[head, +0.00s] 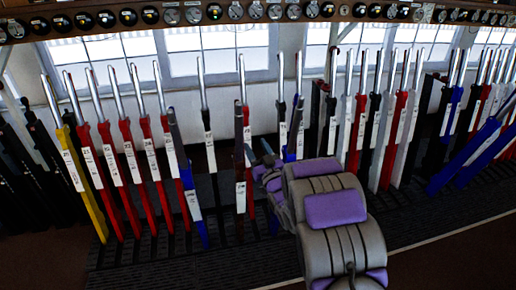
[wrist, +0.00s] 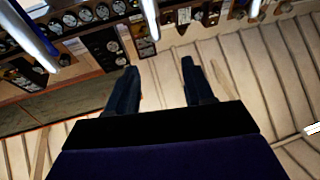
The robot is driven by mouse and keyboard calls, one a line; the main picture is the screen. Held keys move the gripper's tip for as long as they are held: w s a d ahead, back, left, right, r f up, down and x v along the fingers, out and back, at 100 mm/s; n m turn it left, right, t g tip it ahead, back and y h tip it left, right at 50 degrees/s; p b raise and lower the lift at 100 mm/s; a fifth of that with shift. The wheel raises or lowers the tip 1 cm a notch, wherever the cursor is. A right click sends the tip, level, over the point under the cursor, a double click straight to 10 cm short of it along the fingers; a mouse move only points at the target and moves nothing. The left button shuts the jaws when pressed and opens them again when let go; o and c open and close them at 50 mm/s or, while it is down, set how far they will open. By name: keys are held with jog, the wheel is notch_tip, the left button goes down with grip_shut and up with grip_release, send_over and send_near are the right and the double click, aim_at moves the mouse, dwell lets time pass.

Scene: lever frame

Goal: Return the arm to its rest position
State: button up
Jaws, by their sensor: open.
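My arm shows in the head view as grey links with purple pads, reaching from the lower right toward the lever row. My gripper (head: 262,153) is at its far end, in front of the levers near the middle of the row. In the wrist view my gripper (wrist: 158,82) has its two dark fingers spread apart with nothing between them. The wrist view looks up toward the planked ceiling (wrist: 230,60) and the instrument shelf (wrist: 75,45).
A long row of levers (head: 155,145) in red, white, black, blue and yellow stands across the frame. Some blue levers (head: 470,155) lean forward at the right. A shelf of round dials (head: 210,12) runs above. Bare dark floor (head: 440,260) lies in front at the right.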

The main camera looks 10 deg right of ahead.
jog(key=shift+d, duration=0.1)
jog(key=s+d+f+m+g+h, duration=0.1)
jog(key=s+f+m+g+h, duration=0.15)
jog(key=s+g, duration=0.6)
jog(key=s+d+f+m+g+h, duration=0.15)
jog(key=s+g+h, duration=0.3)
jog(key=s, duration=0.75)
jog(key=s+a+g, duration=0.1)
jog(key=s+g, duration=0.2)
jog(key=s, duration=0.8)
jog(key=s+a+r+g+y, duration=0.1)
jog(key=s+a+g, duration=0.1)
jog(key=s, duration=0.9)
jog(key=s+a+n+g+y, duration=0.1)
jog(key=s+g, duration=0.4)
jog(key=s, duration=0.6)
jog(key=shift+s+a+r, duration=0.15)
jog(key=shift+a+r, duration=0.2)
jog(key=shift+a, duration=0.35)
